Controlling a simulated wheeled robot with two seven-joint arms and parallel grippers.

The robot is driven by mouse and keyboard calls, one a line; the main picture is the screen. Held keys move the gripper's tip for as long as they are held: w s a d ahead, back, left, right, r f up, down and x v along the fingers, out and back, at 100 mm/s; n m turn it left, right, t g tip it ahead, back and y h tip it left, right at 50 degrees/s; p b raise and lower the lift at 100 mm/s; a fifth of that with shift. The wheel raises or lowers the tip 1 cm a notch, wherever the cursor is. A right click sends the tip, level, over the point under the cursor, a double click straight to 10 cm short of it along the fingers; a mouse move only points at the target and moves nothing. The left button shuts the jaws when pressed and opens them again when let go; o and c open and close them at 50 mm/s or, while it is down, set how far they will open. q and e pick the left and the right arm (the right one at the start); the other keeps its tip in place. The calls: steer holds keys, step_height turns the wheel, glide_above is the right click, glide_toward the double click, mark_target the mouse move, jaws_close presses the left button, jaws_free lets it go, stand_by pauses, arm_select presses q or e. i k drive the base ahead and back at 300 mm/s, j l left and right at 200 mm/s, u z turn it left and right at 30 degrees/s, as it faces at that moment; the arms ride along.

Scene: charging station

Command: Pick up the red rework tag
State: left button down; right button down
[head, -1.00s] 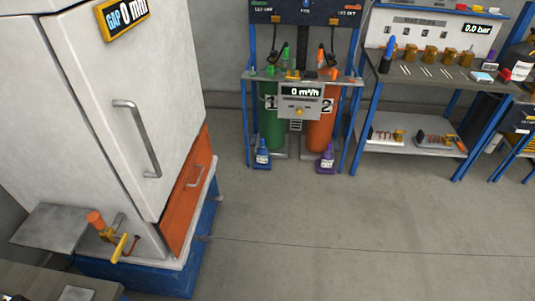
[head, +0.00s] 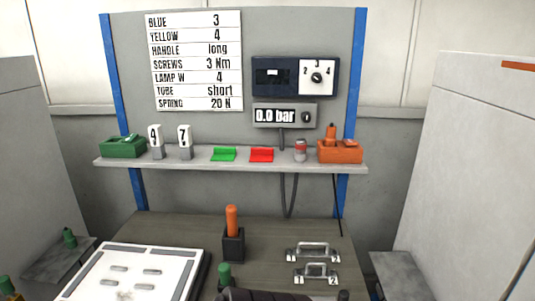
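A small red tag (head: 262,155) lies on the grey shelf (head: 205,164) at the back of the workbench, right of the shelf's middle. It looks like a flat red piece with a raised back edge; no writing on it can be read. A similar green tag (head: 224,154) lies just left of it. Nothing covers the red tag.
The shelf also holds a green box (head: 122,147), white blocks marked 4 and 7, a small red-and-grey cylinder (head: 300,151) and an orange box (head: 340,152). Below, the bench (head: 185,228) carries a white tray (head: 180,260), an orange-handled tool (head: 232,222) and two metal handles.

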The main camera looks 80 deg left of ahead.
mark_target(259, 155)
steer(key=u, duration=3)
